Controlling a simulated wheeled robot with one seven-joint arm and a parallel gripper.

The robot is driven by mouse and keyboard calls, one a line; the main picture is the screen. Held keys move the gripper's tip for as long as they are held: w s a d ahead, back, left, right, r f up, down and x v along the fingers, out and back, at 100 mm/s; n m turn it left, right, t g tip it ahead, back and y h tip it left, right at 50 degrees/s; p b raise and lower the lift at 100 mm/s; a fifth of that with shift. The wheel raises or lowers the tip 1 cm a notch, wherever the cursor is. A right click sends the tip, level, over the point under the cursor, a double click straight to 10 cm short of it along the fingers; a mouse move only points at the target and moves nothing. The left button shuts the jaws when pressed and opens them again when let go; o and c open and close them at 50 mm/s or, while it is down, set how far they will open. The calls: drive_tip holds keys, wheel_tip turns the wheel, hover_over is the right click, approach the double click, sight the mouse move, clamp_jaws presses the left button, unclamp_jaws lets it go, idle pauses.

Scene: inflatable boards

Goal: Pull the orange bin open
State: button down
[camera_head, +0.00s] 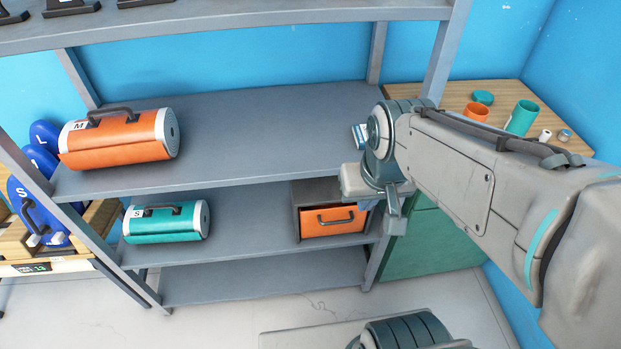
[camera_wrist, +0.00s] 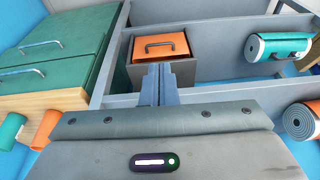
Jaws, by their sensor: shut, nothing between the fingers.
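The orange bin (camera_head: 334,221) has a dark bar handle on its front and sits in a grey box (camera_head: 307,192) on the middle shelf at the right end. Its front appears flush with the box. It also shows in the wrist view (camera_wrist: 172,45), just beyond my gripper (camera_wrist: 161,68). My gripper is shut with nothing between its fingers, and its tips are apart from the handle in the picture. In the head view my arm is above and to the right of the bin, and the fingertips are hard to make out.
A teal roll (camera_head: 167,222) lies left on the same shelf; an orange roll (camera_head: 118,138) lies above. A shelf post (camera_head: 376,262) stands close right of the bin. Green drawers (camera_wrist: 42,68) and a wooden top with cups (camera_head: 521,118) are beside the rack. The shelf between roll and bin is clear.

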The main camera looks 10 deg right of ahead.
drive_tip(key=t+b, duration=0.1)
drive_tip(key=b, duration=1.3)
approach(331, 211)
wheel_tip(331, 211, down, 8)
drive_tip(key=w+d+b, duration=0.1)
drive_tip(key=b, duration=0.2)
drive_tip(key=shift+d+r, duration=0.2)
drive_tip(key=shift+d, duration=0.05)
drive_tip(key=shift+b, duration=0.3)
